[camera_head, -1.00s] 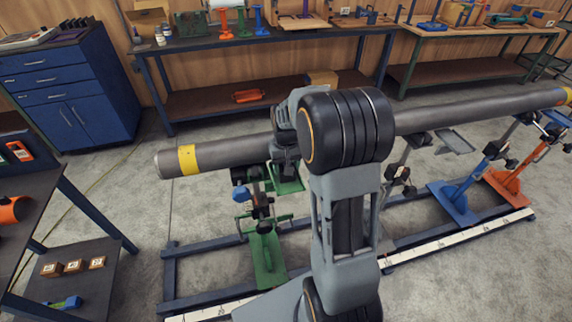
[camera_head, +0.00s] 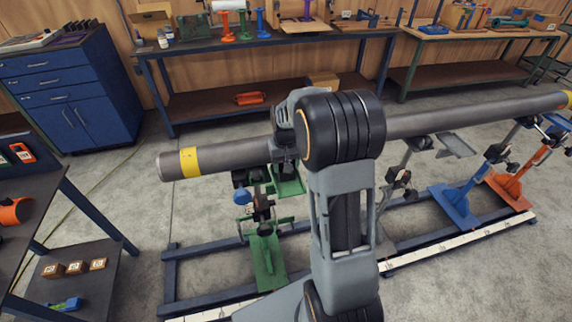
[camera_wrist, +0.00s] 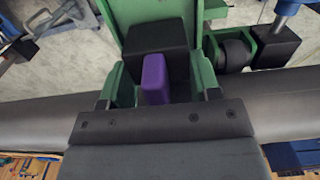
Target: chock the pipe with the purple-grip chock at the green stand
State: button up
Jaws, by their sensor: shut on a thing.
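The long grey pipe (camera_head: 225,157) with a yellow band crosses the view above the green stand (camera_head: 266,262). In the wrist view the pipe (camera_wrist: 40,122) runs behind my gripper. My gripper (camera_wrist: 158,84) is shut on the purple grip of the chock (camera_wrist: 155,78), whose dark block (camera_wrist: 158,42) shows behind the grip. Green parts lie beside and beyond the block. The stand's dark roller (camera_wrist: 234,52) is at the right. In the head view my arm hides most of the gripper and the chock. I cannot tell whether the chock touches the pipe.
A blue stand (camera_head: 456,200) and an orange stand (camera_head: 510,188) stand farther right along the floor frame (camera_head: 168,282). A dark side table (camera_head: 40,205) is at the left, and workbenches (camera_head: 260,42) line the back wall. Open floor lies between.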

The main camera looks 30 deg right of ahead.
jog(key=shift+w, duration=0.3)
jog(key=o, duration=1.1)
jog(key=shift+r, duration=0.1)
jog(key=shift+s+r+p, duration=0.15)
jog(key=shift+r+p, duration=0.7)
jog(key=shift+r, duration=0.3)
jog(key=shift+s+r+p, duration=0.2)
jog(key=shift+r+p, duration=0.65)
jog(key=shift+r, duration=0.25)
jog(key=shift+s+r+p, duration=0.15)
jog(key=shift+r+p, duration=0.7)
jog(key=shift+r, duration=0.3)
